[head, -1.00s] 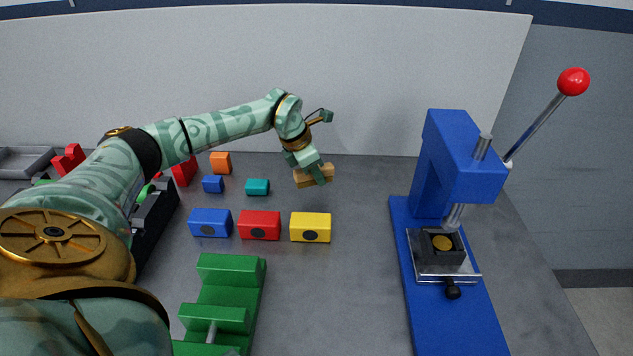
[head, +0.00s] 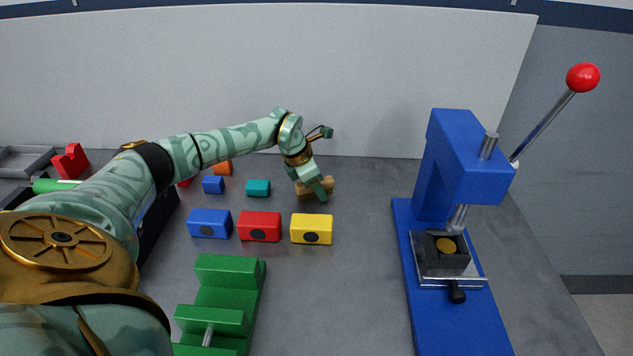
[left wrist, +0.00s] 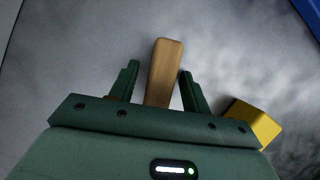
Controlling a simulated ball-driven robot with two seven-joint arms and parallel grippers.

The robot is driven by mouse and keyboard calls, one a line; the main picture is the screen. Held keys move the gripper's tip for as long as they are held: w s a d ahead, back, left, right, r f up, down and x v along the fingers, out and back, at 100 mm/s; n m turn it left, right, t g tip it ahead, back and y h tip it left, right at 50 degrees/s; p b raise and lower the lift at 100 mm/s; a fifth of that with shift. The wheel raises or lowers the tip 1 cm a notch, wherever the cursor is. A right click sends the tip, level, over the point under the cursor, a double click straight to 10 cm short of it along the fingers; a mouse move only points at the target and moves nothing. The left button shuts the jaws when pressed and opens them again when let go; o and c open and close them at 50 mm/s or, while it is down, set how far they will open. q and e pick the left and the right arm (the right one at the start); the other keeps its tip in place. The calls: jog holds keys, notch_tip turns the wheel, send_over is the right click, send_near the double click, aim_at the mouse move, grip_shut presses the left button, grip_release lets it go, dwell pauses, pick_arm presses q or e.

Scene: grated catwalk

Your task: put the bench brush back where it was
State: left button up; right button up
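The bench brush (head: 327,185) is a small tan wooden piece behind the row of blocks in the head view, low at the bench top and partly hidden by my left gripper. In the left wrist view its wooden handle (left wrist: 164,72) lies between my fingers. My left gripper (head: 317,190) points down over the brush. In the left wrist view the left gripper (left wrist: 160,85) has its fingers spread on either side of the handle, with a visible gap at the left finger. The bristles cannot be made out. My right gripper is not in view.
Yellow (head: 311,229), red (head: 259,226) and blue (head: 210,223) blocks stand in front of the brush. A teal block (head: 258,188) is left of it. A green fixture (head: 225,300) is nearer, and a blue press (head: 450,160) stands right. The bench between brush and press is clear.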

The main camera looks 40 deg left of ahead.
pick_arm(q)
jog(key=shift+b, duration=0.3)
jog(key=p+v, duration=0.4)
jog(key=v, duration=1.2)
jog(key=shift+s+r+p, duration=0.2)
jog(key=shift+s+p, duration=0.1)
jog(key=shift+s, duration=0.05)
